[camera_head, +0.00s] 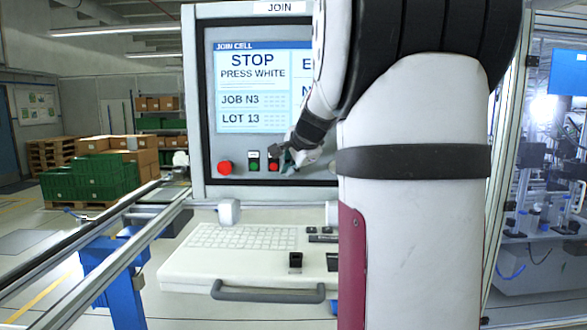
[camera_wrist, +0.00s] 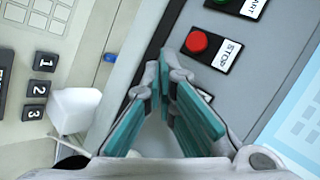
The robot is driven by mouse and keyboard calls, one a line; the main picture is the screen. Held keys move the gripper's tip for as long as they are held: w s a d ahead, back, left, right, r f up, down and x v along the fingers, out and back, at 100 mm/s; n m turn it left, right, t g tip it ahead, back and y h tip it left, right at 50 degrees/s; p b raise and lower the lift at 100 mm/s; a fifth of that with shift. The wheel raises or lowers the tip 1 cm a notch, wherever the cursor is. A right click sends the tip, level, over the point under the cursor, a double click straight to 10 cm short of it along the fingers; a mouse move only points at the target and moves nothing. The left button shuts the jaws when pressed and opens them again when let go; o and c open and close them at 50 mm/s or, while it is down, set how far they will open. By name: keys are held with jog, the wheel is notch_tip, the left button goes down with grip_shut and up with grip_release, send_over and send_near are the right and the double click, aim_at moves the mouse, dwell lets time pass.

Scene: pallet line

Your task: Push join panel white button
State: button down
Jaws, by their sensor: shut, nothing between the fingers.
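The join panel (camera_head: 198,120) stands upright, and its screen (camera_head: 262,90) reads "STOP PRESS WHITE". Along its lower edge are a large red knob (camera_head: 225,168), a green button (camera_head: 254,166) and a red button (camera_head: 273,166). In the wrist view the red button (camera_wrist: 197,41) has a STOP label. My gripper (camera_head: 284,160) is at the panel just right of the red button, fingers shut and empty. In the wrist view the gripper (camera_wrist: 162,72) covers the spot beside STOP, where only a label corner (camera_wrist: 206,96) shows. No white button is visible; contact cannot be told.
A keyboard shelf (camera_head: 190,264) with a front handle (camera_head: 268,295) juts out below the panel. A white knob-like block (camera_wrist: 76,108) and number keys show in the wrist view. A conveyor rail (camera_head: 115,235) runs at left; my arm hides the panel's right side.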

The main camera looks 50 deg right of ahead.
jog(key=shift+w+d, duration=0.25)
jog(key=shift+d, duration=0.05)
dwell(0.5)
jog(key=shift+s+a, duration=0.1)
dwell(0.4)
jog(key=shift+s+a, duration=0.5)
jog(key=shift+a, duration=0.1)
jog(key=s+a, duration=0.1)
jog(key=a, duration=0.1)
jog(key=s+a, duration=0.2)
dwell(0.4)
dwell(0.6)
